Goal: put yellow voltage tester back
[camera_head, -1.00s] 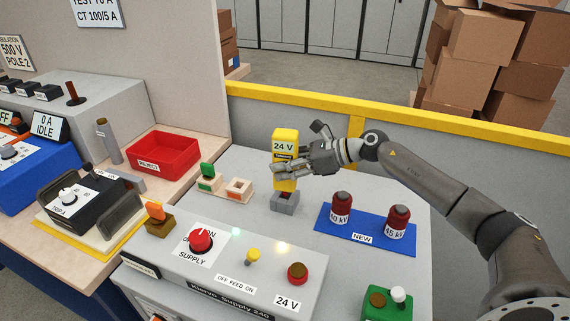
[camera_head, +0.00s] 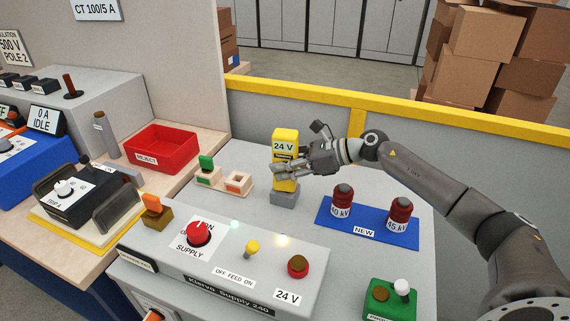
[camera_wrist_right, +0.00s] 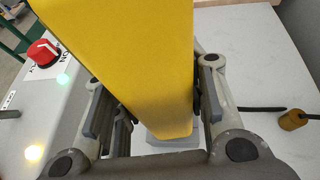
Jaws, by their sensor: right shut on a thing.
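My right gripper (camera_head: 284,170) is shut around the tester's middle from the right. In the right wrist view the yellow body (camera_wrist_right: 140,70) fills the space between the fingers, with part of the grey holder (camera_wrist_right: 173,138) below it. My left gripper is not in view.
A blue mat (camera_head: 352,236) marked NEW carries two red-topped parts right of the holder. A yellow-topped barrier (camera_head: 400,115) runs behind.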

